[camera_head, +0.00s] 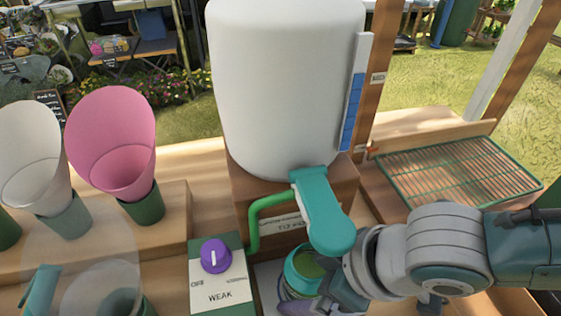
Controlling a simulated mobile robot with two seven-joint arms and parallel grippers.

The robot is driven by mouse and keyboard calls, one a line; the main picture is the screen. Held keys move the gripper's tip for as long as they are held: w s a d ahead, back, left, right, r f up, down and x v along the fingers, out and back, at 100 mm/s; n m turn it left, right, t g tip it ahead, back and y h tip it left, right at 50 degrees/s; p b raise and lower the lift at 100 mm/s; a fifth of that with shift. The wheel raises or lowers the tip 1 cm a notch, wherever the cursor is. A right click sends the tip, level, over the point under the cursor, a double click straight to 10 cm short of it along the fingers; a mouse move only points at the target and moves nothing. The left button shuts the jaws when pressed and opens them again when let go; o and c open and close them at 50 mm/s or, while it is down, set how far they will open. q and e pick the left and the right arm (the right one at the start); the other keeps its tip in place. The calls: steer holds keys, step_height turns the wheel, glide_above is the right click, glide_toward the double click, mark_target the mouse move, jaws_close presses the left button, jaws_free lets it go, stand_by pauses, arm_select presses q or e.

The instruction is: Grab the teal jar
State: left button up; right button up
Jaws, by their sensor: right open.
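The teal jar (299,262) stands low in the middle, under the teal spout of the big white dispenser (285,90). Its open top shows green inside. My right gripper (335,294) is at the right side of the jar, very close to it. The gripper is open, but its fingertips are partly hidden, and I cannot tell whether they touch the jar.
A teal spout (325,212) and green tube (262,218) hang close above the jar. A panel with a purple knob (215,255) is to its left. Pink (112,150) and white (30,150) cones stand at left. A wire rack (460,170) lies at right.

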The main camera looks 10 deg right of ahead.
steer(key=shift+c, duration=0.2)
steer(key=c, duration=1.5)
steer(key=shift+c, duration=0.2)
steer(key=shift+r, duration=0.2)
